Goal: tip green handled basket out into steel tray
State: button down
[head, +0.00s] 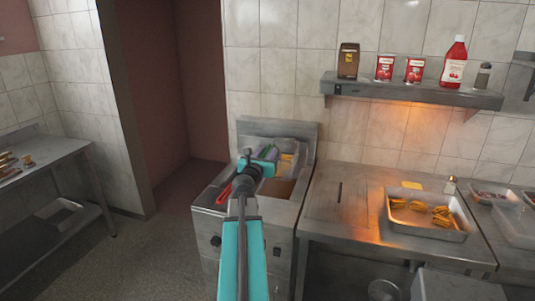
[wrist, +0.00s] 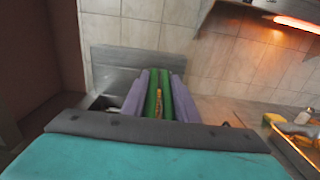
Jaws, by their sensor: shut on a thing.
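The green handle (wrist: 151,92) of the basket lies between the purple fingers of my gripper (wrist: 158,98) in the wrist view. My gripper is shut on this handle. In the head view my gripper (head: 267,154) is over the fryer, and the basket (head: 288,157) is partly hidden behind my arm, with something yellow showing in it. I cannot tell whether the basket is raised clear of the fryer. The steel tray (head: 432,234) stands on the counter to the right and holds several yellow-orange pieces. A corner of it shows in the wrist view (wrist: 291,151).
A red handle (head: 224,194) sticks out at the fryer's front left. A wall shelf (head: 420,94) with bottles and red packets hangs above. A side table (head: 50,160) stands left.

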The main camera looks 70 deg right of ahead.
notch_tip(320, 180, up, 3)
jog(key=p, duration=0.2)
jog(key=shift+r+p, duration=0.2)
jog(key=shift+p, duration=0.15)
dwell(0.4)
jog(key=shift+s+a, duration=0.15)
jog(key=shift+a, duration=2.3)
